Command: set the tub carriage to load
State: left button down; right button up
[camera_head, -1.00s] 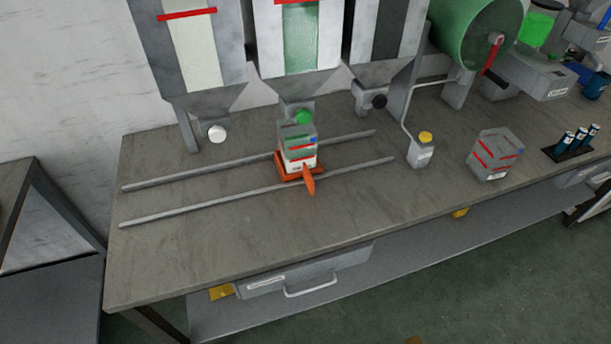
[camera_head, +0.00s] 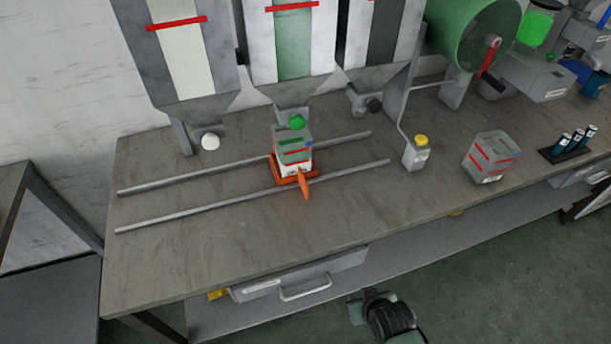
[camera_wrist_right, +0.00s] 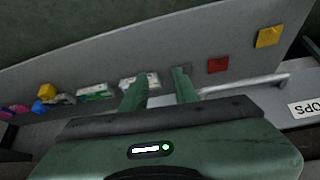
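The orange tub carriage (camera_head: 281,177) sits on two parallel grey rails (camera_head: 165,213) on the bench, near their right part. Its pointed orange handle (camera_head: 305,186) sticks out towards the front. A clear tub (camera_head: 291,147) with a red line and some green in it stands on the carriage, below the middle hopper's green knob (camera_head: 297,122). My right gripper (camera_wrist_right: 160,84) is open in the right wrist view, fingers apart with nothing seen held. In the head view my right arm shows low in front of the bench, well away from the carriage. My left gripper is not in view.
Hoppers with a white knob (camera_head: 210,142) and a black knob (camera_head: 375,105) flank the middle one. A drawer handle (camera_head: 306,288) juts out below the bench edge. The rails' left part is clear.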

jog(key=w+a+r+t, duration=0.1)
jog(key=w+r, duration=0.2)
jog(key=r, duration=0.4)
jog(key=w+a+r+t, duration=0.1)
jog(key=w+r, duration=0.1)
jog(key=r, duration=0.6)
jog(key=n+t+y, duration=0.1)
jog(key=t+y, duration=0.2)
jog(key=t, duration=0.2)
send_near(298, 174)
jog(key=shift+s+d+r+p, duration=0.15)
jog(key=shift+s+d+p, duration=0.2)
jog(key=shift+s+d, duration=0.4)
jog(key=shift+w+a, duration=0.25)
jog(key=shift+a, duration=0.05)
jog(key=x, duration=0.7)
grip_shut()
jog(key=shift+s, duration=0.1)
